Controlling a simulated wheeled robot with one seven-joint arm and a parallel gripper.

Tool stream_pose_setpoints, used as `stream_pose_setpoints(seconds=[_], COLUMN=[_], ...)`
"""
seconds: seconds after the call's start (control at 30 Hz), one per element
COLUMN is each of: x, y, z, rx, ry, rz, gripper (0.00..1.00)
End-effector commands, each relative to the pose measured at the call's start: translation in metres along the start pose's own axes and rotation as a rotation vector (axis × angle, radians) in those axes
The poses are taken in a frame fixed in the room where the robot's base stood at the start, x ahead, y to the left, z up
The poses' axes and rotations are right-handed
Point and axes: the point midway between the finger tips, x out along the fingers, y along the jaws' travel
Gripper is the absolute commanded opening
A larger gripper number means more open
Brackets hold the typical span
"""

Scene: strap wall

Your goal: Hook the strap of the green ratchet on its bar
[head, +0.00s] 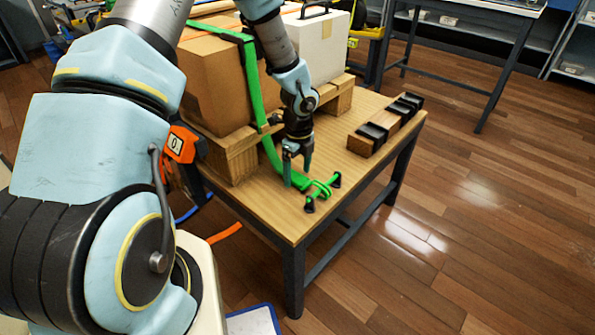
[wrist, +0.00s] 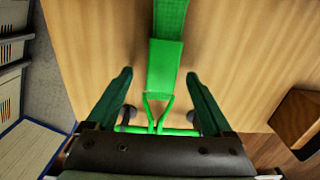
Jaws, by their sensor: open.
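The green strap (head: 252,80) runs over the cardboard box and down to the tabletop. Its flat end (wrist: 165,65) has a green wire hook (wrist: 158,112); the hook also shows in the head view (head: 321,189). A green bar (wrist: 180,131) spans two black posts near the table corner (head: 310,204). The hook's wires meet the bar in the picture; I cannot tell whether they are caught on it. My gripper (head: 298,172) is open, pointing down over the strap end. In the wrist view its fingers (wrist: 157,80) stand either side of the strap. I cannot make out the green ratchet.
The box (head: 215,85) and a white case (head: 318,48) stand on wooden blocks on the table. A wooden bar with black pieces (head: 385,125) lies at the right edge. An orange device (head: 182,143) is at the left side. The front tabletop is mostly clear.

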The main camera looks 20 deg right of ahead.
Motion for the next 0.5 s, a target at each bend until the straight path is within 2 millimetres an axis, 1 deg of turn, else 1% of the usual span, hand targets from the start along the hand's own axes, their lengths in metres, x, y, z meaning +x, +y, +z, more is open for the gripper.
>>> stream_pose_setpoints(seconds=[0.13,0.23,0.5], x=[-0.004,-0.015,-0.069], y=[0.0,-0.001,-0.001], z=[0.0,0.0,0.001], rx=[0.0,-0.001,-0.002], ry=[0.0,-0.001,-0.002], rz=[-0.001,-0.003,-0.003], gripper=[0.85,0.85,0.85])
